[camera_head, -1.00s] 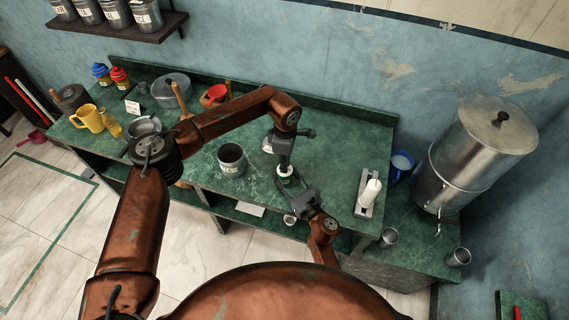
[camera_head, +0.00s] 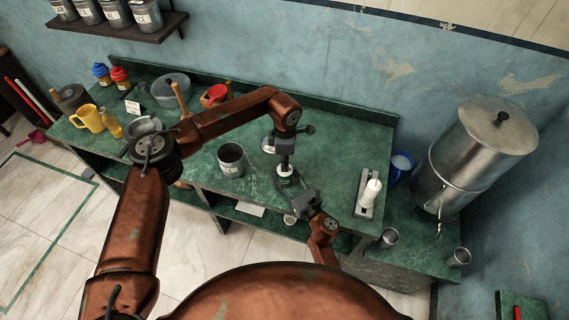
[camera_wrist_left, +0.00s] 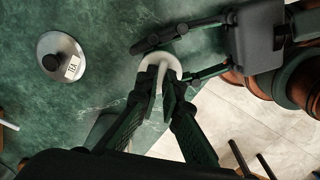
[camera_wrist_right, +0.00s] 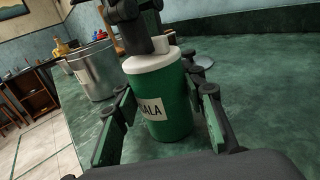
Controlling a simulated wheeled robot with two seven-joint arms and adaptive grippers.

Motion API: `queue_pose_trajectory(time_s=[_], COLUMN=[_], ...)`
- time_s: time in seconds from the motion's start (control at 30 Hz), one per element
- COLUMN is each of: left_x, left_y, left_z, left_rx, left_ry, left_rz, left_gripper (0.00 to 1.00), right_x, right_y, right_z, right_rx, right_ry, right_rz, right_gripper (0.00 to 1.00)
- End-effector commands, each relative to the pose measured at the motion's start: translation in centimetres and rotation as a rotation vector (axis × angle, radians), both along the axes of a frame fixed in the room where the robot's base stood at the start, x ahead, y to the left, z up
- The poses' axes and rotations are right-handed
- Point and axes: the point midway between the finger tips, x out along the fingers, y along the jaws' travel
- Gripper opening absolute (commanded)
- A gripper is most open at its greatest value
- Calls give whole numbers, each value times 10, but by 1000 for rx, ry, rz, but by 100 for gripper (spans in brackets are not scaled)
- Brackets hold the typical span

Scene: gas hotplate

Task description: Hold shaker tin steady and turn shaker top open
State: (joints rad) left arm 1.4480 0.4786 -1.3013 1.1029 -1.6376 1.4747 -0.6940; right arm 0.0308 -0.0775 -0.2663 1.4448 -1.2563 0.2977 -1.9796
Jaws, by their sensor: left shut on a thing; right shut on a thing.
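The shaker tin is a green cylinder (camera_wrist_right: 168,112) with a pale band, a white top (camera_wrist_right: 152,62) and a partly hidden label ending in "ALA". It stands upright on the green counter. My right gripper (camera_wrist_right: 165,125) is shut around the tin's body, one finger on each side. My left gripper (camera_wrist_left: 162,82) points down from above and is shut on the white top, which shows as a white ring (camera_wrist_left: 157,60) in the left wrist view. In the head view both grippers, left (camera_head: 284,162) and right (camera_head: 288,182), meet at the tin and hide most of it.
A labelled metal canister (camera_head: 231,160) stands left of the tin. A round labelled lid (camera_wrist_left: 60,57) lies nearby. A white bottle (camera_head: 371,191) in a grey holder and a large metal urn (camera_head: 479,150) stand to the right. The counter's front edge is close to the tin.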

Motion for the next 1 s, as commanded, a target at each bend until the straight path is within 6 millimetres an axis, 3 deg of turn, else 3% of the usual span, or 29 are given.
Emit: queue_pose_trajectory(time_s=[1.0], left_x=[2], left_y=[0], left_z=[0], left_rx=[-2], left_ry=[-4], left_rz=[892], left_gripper=[0], right_x=[-1], right_y=[1], right_z=[0], right_rx=[-1], right_ry=[-1], right_rz=[3], right_gripper=[10])
